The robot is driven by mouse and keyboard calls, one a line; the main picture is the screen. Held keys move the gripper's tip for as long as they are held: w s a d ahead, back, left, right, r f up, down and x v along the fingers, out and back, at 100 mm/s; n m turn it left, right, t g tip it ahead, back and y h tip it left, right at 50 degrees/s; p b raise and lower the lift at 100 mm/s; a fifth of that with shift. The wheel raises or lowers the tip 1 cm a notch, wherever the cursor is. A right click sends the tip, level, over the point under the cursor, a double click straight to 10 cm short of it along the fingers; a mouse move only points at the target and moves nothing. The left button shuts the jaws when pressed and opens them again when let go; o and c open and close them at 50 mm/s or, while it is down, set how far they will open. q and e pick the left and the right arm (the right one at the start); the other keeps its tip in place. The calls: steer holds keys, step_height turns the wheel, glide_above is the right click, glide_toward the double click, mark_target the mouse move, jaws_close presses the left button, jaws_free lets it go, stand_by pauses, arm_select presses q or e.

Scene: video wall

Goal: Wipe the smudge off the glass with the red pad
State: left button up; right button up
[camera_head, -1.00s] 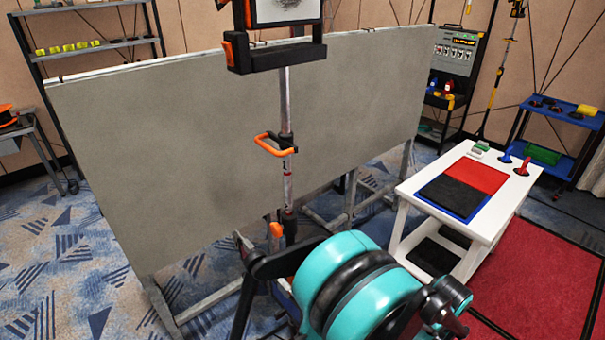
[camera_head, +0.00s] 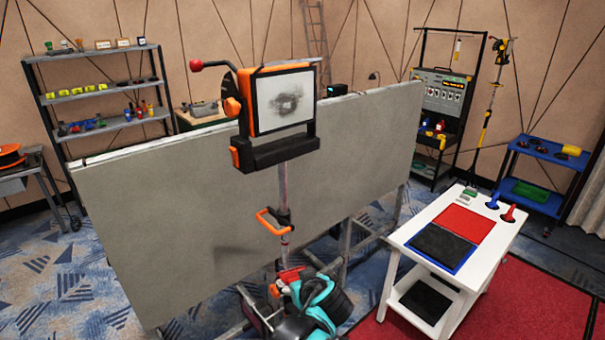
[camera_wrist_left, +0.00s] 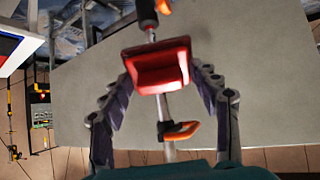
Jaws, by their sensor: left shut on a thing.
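The glass (camera_head: 265,100) is a pale pane in a black and orange frame on a pole, upright in the head view. A dark grey smudge (camera_head: 288,103) shows near its middle. My left gripper (camera_wrist_left: 160,72) is shut on the red pad (camera_wrist_left: 158,67), with one dark finger on each side of it in the left wrist view. In the head view the red pad (camera_head: 290,274) shows small in front of the lower pole, well below the glass and apart from it. My turquoise arm hides part of the gripper there. My right gripper is not in view.
A wide grey panel (camera_head: 180,215) stands behind the pole. An orange handle (camera_head: 268,222) juts from the pole. A white table (camera_head: 482,265) at right holds a red mat (camera_head: 463,224), a black mat (camera_head: 443,245) and bottles. Shelves stand at the back.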

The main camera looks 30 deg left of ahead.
arm_select(q)
step_height(320, 180, up, 23)
steer(key=w+a+n+y+p, duration=0.1)
steer(key=w+n+y+p, duration=0.1)
steer(key=n+y+p, duration=0.4)
step_height(320, 180, up, 20)
steer(key=m+y+p, duration=0.2)
steer(key=y+p, duration=0.2)
steer(key=p, duration=0.5)
glide_above(296, 276)
steer(key=d, duration=0.2)
steer(key=shift+t, duration=0.3)
steer(key=shift+x, duration=2.85)
steer(key=shift+w+a+f, duration=0.15)
steer(key=shift+w+a, duration=0.35)
steer(key=shift+a, duration=0.3)
